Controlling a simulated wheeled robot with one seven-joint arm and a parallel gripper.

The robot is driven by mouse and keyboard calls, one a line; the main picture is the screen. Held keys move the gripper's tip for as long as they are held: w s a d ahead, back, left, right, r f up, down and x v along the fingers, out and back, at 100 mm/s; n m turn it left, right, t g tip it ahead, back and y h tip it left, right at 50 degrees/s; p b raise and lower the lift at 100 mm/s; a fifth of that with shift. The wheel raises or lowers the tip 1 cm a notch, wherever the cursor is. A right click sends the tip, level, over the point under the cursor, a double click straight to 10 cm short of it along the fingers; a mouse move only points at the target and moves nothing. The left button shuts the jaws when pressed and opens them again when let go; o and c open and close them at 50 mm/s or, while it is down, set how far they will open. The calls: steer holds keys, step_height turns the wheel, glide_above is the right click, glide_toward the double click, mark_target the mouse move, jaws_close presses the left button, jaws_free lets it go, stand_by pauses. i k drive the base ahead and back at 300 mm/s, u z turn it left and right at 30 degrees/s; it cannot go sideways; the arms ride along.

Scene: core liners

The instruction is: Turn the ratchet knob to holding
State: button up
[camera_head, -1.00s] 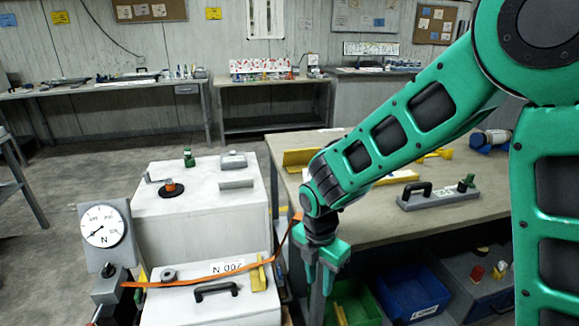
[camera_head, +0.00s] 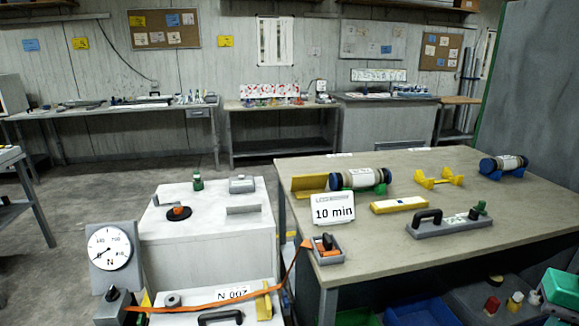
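A grey block (camera_head: 100,312) at lower left has a small black knob (camera_head: 112,294) on top. It stands at the left end of an orange strap (camera_head: 195,303). I take this to be the ratchet knob, but its marks and setting are too small to read. A round white dial marked N (camera_head: 108,249) stands behind it, its needle pointing to the lower left. The strap crosses a white case (camera_head: 268,287) with a black handle and rises to the right toward the table corner. My gripper is out of the picture.
A white cabinet (camera_head: 215,240) behind the case carries an orange and black dial (camera_head: 178,211). The table (camera_head: 480,165) at right holds a "10 min" sign (camera_head: 333,208), a grey tray (camera_head: 328,250), blue-ended cylinders and a handled grey block (camera_head: 445,225). Open floor lies left.

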mark_target(112, 294)
steer(key=u, duration=1.6)
